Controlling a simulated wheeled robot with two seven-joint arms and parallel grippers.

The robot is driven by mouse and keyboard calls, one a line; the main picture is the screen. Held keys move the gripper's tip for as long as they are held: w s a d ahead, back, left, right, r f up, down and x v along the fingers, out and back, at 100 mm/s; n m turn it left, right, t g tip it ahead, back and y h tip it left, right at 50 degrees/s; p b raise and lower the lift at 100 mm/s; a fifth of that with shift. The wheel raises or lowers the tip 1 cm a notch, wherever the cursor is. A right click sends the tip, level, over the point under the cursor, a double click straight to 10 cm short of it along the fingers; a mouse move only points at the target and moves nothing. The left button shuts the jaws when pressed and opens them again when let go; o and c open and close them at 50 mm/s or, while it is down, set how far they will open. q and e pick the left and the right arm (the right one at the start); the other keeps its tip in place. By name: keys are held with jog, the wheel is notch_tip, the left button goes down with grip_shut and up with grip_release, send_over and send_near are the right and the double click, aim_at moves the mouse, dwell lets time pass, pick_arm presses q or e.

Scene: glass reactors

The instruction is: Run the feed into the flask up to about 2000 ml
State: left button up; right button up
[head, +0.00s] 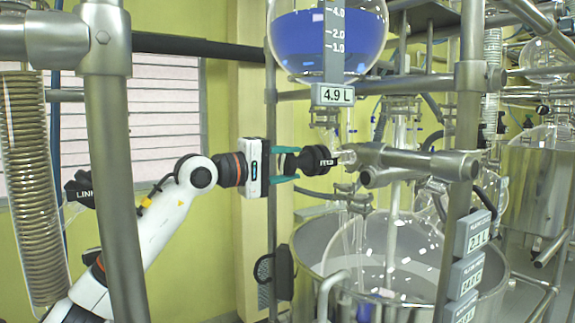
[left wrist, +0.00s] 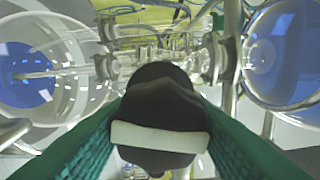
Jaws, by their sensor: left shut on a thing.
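The feed vessel (head: 327,40) hangs at the top of the head view with blue liquid inside; the label (head: 332,95) under it reads 4.9 L. Below it is a glass valve with a black knob (head: 318,161). My left gripper (head: 291,165) has its green fingers shut on this knob, which also fills the middle of the left wrist view (left wrist: 160,105) with a pale bar across it. The glass flask (head: 400,245) sits in a metal pot lower down. The upper display (head: 477,234) beside it appears to read 2.1 L. My right gripper is out of view.
The open metal pot (head: 483,305) stands below the valve. Metal posts (head: 463,125) and a crossbar with clamps (head: 415,162) close in the space right of the knob. More glassware and a steel vessel (head: 535,195) stand at the far right.

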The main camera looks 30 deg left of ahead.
pick_arm(q)
jog(key=shift+f, duration=0.1)
jog(key=o, duration=1)
jog(key=b+v, duration=0.6)
jog(key=v, duration=0.6)
